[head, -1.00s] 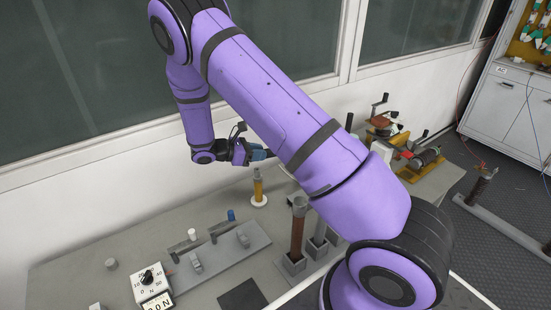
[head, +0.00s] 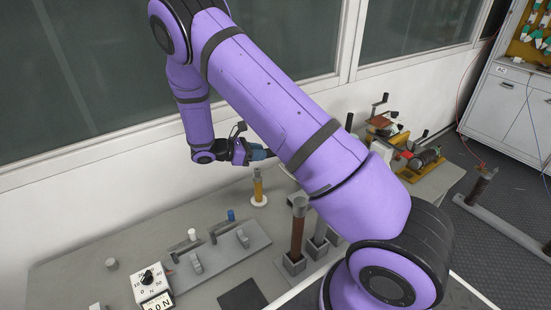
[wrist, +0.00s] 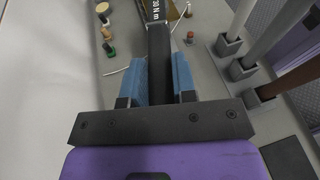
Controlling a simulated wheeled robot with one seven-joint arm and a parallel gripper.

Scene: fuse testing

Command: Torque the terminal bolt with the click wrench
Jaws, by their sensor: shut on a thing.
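My gripper (wrist: 161,80) is shut on the click wrench (wrist: 160,40), a dark bar with a white "30 N m" label, held between its two blue fingers in the wrist view. The wrench runs away from me to the top edge of that view, beside a brass-coloured part (wrist: 174,10); I cannot tell if they touch. In the head view my gripper (head: 260,154) is above the back of the bench, and my own arm hides most of the wrench. I cannot make out the terminal bolt for certain in either view.
A yellow post on a white disc (head: 259,199) stands below my gripper. Brown and grey posts (head: 298,228) stand to its right. A grey fixture with levers (head: 215,262) and a dial box (head: 150,282) are at the front left. Several small knobs (wrist: 106,32) show in the wrist view.

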